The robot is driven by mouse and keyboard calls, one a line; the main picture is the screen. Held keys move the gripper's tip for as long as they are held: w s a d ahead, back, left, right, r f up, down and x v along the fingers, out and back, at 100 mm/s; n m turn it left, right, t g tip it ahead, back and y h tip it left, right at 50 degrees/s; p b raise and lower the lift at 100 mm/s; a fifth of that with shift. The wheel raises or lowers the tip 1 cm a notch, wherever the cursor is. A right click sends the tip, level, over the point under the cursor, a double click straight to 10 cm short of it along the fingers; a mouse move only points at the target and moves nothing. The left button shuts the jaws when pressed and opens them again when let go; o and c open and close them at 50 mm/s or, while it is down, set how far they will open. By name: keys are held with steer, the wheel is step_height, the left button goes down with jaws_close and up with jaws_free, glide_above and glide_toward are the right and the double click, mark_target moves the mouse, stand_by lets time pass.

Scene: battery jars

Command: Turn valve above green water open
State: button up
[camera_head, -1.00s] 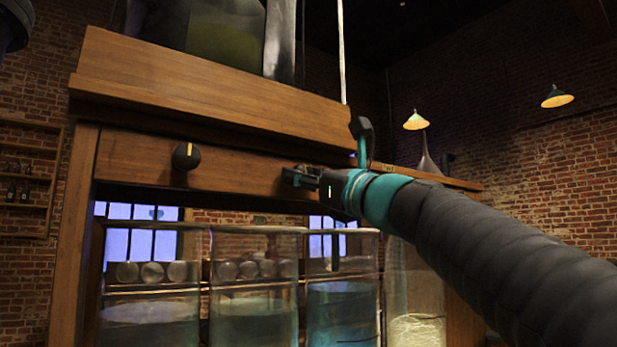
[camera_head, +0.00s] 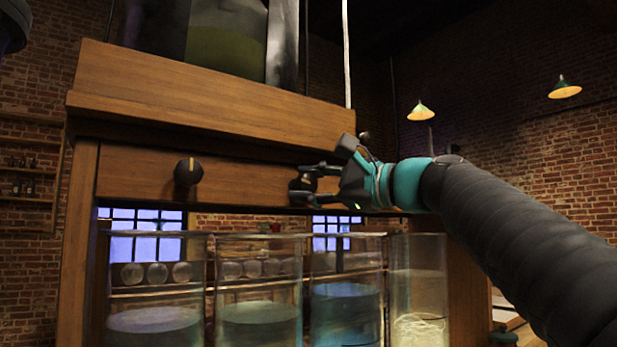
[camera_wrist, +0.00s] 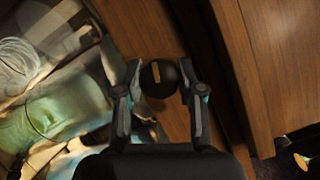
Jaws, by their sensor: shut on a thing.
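A black round valve knob with a yellow mark (camera_wrist: 166,90) sits on the wooden panel, between my fingertips in the wrist view. In the head view it is a dark shape (camera_head: 299,187), partly hidden by my gripper (camera_head: 314,184). My gripper, also in the wrist view (camera_wrist: 160,74), is shut on this knob, one finger on each side. A jar of green water (camera_wrist: 55,108) is at the left in the wrist view. In the head view a jar of greenish water (camera_head: 258,318) stands below the panel, to the left of the knob.
Another black knob (camera_head: 188,172) with its yellow mark near upright is farther left on the panel (camera_head: 130,172). A thick wooden ledge (camera_head: 200,98) juts out above. Other glass jars (camera_head: 345,310) stand in the row below.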

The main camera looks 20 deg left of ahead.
steer(key=shift+n+g+h, duration=0.3)
steer(key=shift+n+h, duration=0.1)
steer(key=shift+n, duration=1)
steer(key=o, duration=1.2)
steer(key=shift+c, duration=0.2)
steer(key=v, duration=1.2)
steer(key=shift+r, duration=0.15)
